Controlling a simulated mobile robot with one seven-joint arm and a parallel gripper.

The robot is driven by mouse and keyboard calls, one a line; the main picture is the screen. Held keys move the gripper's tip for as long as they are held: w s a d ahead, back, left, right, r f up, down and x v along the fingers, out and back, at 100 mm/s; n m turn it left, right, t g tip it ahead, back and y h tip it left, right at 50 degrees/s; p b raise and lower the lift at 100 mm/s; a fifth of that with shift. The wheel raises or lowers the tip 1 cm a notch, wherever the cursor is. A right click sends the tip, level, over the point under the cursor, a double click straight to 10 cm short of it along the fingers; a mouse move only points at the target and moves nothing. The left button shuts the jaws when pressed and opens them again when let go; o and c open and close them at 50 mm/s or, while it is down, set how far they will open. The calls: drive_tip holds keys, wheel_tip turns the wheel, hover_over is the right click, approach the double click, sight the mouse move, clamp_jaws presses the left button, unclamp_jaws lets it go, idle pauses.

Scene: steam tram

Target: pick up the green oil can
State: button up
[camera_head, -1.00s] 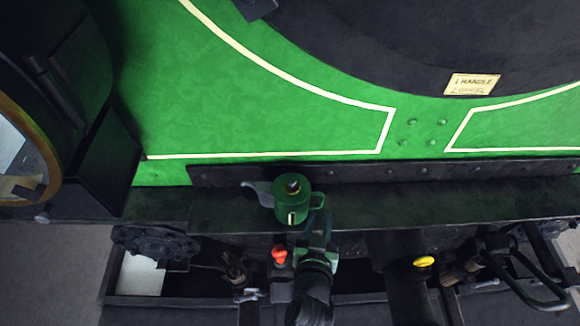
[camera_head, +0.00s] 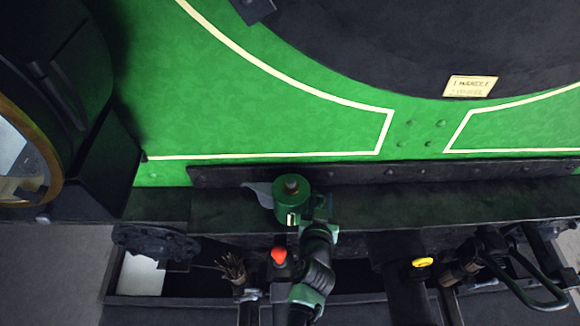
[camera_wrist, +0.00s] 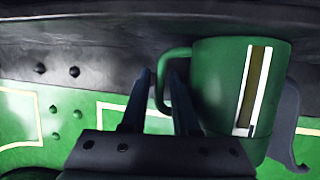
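The green oil can (camera_head: 289,206) stands upright on the dark ledge below the green side panel. It has a dark cap on top and a pale grey spout pointing left. In the wrist view the can (camera_wrist: 215,85) shows a white and brown stripe, and its green handle faces my gripper. My gripper (camera_head: 322,208) is at the can's right, handle side. In the wrist view its two fingers (camera_wrist: 162,80) are apart, with the outer bar of the handle between them. One finger reaches into the handle loop. I cannot tell whether either finger touches the handle.
An orange-red knob (camera_head: 279,256), a yellow knob (camera_head: 422,262) and a bundle of brown bristles (camera_head: 232,268) are below the ledge. Dark pipework (camera_head: 515,285) is at the lower right. The ledge is clear left of the spout and right of my gripper.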

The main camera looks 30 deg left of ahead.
clamp_jaws()
drive_tip(key=shift+r, duration=0.1)
idle(1.2)
